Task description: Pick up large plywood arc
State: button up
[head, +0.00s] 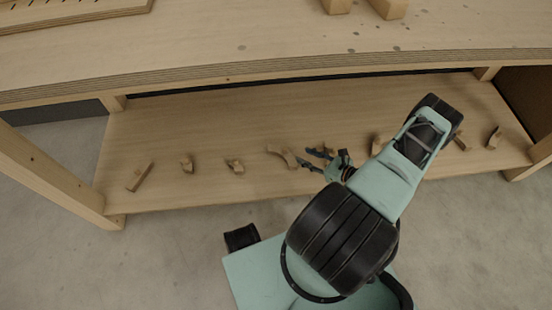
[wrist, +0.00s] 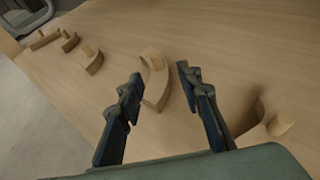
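The large plywood arc (head: 283,155) lies on the lower shelf, just left of my gripper in the head view. It is a pale curved wooden piece. In the wrist view the arc (wrist: 157,88) shows ahead, between the two fingers in the picture, nearer the left one. My gripper (head: 308,159) is open, its dark blue fingers (wrist: 160,74) spread apart with nothing held. I cannot tell how high the fingertips are above the shelf.
Several smaller wooden pieces lie along the shelf, such as one piece (head: 235,166) to the left and another (head: 494,138) at the far right. The tabletop (head: 240,50) runs above the shelf (head: 190,120). A wooden leg (head: 60,175) stands at the left.

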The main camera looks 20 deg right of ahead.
aim_at(285, 148)
jog(key=shift+w+a+f, duration=0.4)
jog(key=shift+w+a, duration=0.1)
jog(key=shift+w, duration=0.05)
jog(key=b+x, duration=0.1)
jog(key=x, duration=0.4)
jog(key=shift+b, duration=0.4)
jog(key=b+x, duration=0.2)
jog(key=x, duration=0.2)
jog(key=shift+w+a, duration=0.25)
jog(key=shift+a, duration=0.1)
grip_shut()
